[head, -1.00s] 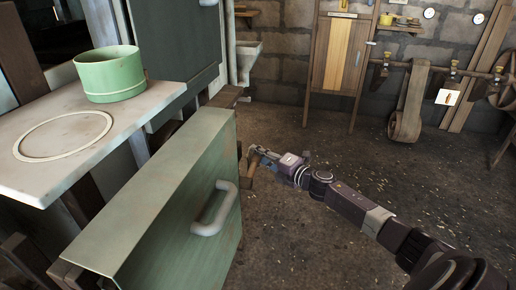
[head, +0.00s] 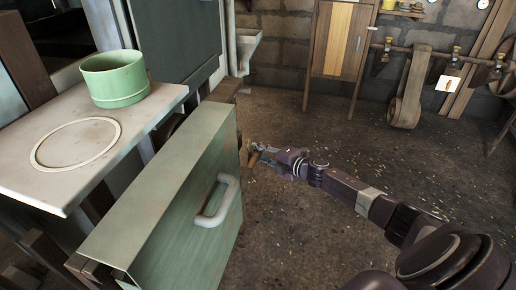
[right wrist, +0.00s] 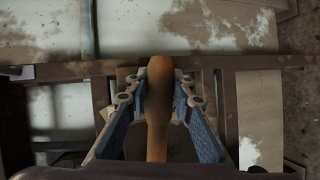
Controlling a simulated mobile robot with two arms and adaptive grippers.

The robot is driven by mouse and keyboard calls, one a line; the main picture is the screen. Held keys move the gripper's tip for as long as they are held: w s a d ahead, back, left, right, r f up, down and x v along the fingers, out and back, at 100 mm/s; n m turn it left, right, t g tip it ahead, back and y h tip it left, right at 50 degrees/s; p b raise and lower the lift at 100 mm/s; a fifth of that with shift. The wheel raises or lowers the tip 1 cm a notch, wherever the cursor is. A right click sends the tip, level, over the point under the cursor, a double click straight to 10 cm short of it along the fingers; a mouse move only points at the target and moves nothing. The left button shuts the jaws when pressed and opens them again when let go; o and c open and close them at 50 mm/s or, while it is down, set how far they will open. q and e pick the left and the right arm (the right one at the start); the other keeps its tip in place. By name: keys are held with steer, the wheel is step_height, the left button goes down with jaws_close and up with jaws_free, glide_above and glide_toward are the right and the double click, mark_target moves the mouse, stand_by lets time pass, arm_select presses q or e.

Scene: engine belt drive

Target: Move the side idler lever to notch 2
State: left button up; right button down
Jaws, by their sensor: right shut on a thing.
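The side idler lever shows in the right wrist view as an orange-brown rounded handle (right wrist: 158,90), standing between the two blue-sided fingers. My right gripper (right wrist: 158,82) is shut on this handle. In the head view my right gripper (head: 259,156) is beside the far right side of the green cabinet, with a small brown piece of the lever (head: 253,160) at its fingertips. The lever's pivot and the notches are hidden behind the cabinet or too small to tell. My left gripper is out of view.
The green cabinet (head: 165,190) with a pale handle (head: 216,202) stands left of my arm. A pale table (head: 40,185) holds a green pot (head: 114,79) and a flat ring (head: 76,143). Open floor (head: 310,230) lies right.

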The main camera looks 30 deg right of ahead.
steer(key=shift+f, duration=0.1)
steer(key=c, duration=1.7)
jaws_free()
steer(key=shift+o, duration=0.2)
steer(key=shift+s, duration=0.1)
steer(key=v, duration=1.2)
